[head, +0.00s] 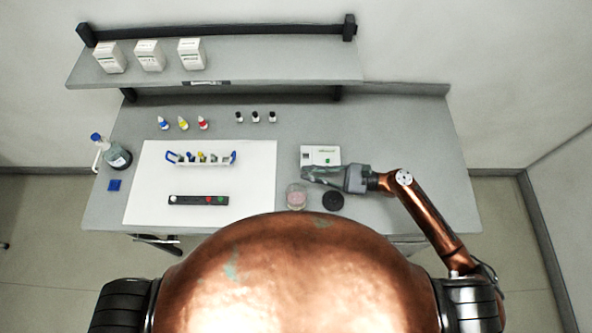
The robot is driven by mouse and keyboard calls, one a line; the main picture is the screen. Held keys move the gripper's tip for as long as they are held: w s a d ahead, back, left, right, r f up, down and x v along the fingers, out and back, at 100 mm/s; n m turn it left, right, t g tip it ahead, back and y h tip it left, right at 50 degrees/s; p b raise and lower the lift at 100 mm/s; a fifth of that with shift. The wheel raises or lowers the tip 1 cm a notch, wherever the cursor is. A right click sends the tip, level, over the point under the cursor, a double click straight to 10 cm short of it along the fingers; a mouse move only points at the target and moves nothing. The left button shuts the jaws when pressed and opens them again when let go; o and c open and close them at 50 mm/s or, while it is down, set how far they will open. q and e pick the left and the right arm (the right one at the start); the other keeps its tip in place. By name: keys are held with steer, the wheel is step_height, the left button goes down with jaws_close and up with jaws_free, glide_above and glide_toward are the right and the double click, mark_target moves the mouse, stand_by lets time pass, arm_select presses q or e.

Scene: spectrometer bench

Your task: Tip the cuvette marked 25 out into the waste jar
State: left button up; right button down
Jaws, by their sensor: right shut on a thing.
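My right gripper (308,173) reaches in from the right, just in front of the white instrument and a little above the jar in the picture. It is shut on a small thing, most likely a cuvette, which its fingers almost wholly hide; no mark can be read. A clear round jar (296,203) with pinkish contents, which I take for the waste jar, stands open below the fingertips. A white rack (205,162) with several cuvettes and blue ends stands on the white mat; their numbers are too small to read. My left gripper is not in view.
A black disc (333,201) lies right of the jar. The white instrument (320,154) with a green spot stands behind my gripper. A dark strip (198,200) with buttons lies on the mat (142,190). Dropper bottles (183,124) stand behind; a wash bottle (118,157) stands left.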

arm_select(q)
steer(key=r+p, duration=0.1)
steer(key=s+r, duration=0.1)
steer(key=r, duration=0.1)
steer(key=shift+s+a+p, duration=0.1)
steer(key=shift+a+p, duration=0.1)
steer(key=shift+p, duration=0.2)
arm_select(e)
steer(key=s+a+n+g, duration=0.1)
steer(key=s+a+r+n, duration=0.1)
steer(key=a+g, duration=0.1)
steer(key=a, duration=0.1)
steer(key=shift+s+a+r+n+g, duration=0.1)
steer(key=shift+s+r+n+g, duration=0.05)
steer(key=shift+s+n+g, duration=0.2)
arm_select(q)
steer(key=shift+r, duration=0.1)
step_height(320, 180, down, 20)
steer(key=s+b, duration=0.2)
steer(key=b, duration=1.7)
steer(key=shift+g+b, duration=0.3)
steer(key=shift+b, duration=0.05)
arm_select(e)
steer(key=shift+f+n, duration=0.45)
steer(key=shift+n, duration=2.45)
steer(key=shift+f+n, duration=0.4)
steer(key=shift+n, duration=2.45)
steer(key=shift+f+n, duration=0.45)
steer(key=shift+n, duration=2.45)
